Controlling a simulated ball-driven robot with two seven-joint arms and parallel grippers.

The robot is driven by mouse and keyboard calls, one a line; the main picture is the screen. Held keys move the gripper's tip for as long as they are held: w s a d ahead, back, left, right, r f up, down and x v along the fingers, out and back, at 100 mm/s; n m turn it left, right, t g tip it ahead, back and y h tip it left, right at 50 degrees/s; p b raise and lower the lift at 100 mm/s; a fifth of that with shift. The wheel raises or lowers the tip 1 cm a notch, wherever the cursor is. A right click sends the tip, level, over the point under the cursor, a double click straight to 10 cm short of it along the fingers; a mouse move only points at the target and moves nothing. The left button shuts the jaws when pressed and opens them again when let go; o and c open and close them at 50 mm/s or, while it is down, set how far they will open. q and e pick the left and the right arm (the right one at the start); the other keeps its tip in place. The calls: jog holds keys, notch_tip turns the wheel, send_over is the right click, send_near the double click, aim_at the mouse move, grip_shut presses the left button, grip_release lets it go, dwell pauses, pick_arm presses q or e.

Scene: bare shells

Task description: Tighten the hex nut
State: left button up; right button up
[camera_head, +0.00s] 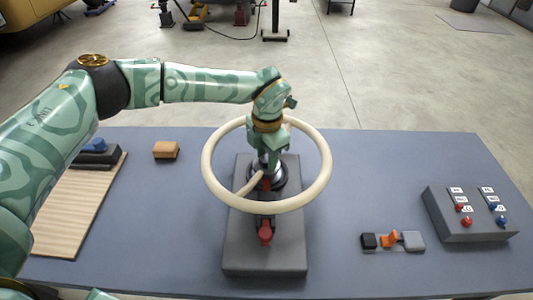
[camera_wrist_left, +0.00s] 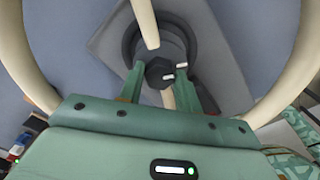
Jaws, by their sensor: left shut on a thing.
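A cream handwheel (camera_head: 212,190) stands over a dark grey block (camera_head: 265,255) on the table. My left gripper (camera_head: 267,170) reaches down inside the wheel's ring to its centre. In the left wrist view, a dark hex nut (camera_wrist_left: 158,72) sits at the wheel's hub, between the two fingers of my left gripper (camera_wrist_left: 160,75). The gripper is shut on the nut. Cream spokes (camera_wrist_left: 146,25) run out from the hub. In the head view the gripper hides the nut. My right gripper is not in view.
A grey box with red and blue knobs (camera_head: 468,214) stands at the right. Small black, orange and grey pieces (camera_head: 390,241) lie left of it. A tan block (camera_head: 166,150) and a wooden board (camera_head: 75,210) lie at the left. The table's back right (camera_head: 400,160) is clear.

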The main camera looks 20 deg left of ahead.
pick_arm(q)
jog(key=o, duration=1)
jog(key=shift+r, duration=0.15)
notch_tip(320, 180, up, 16)
jog(key=p, duration=0.2)
jog(key=shift+d, duration=0.15)
jog(key=shift+s, duration=0.1)
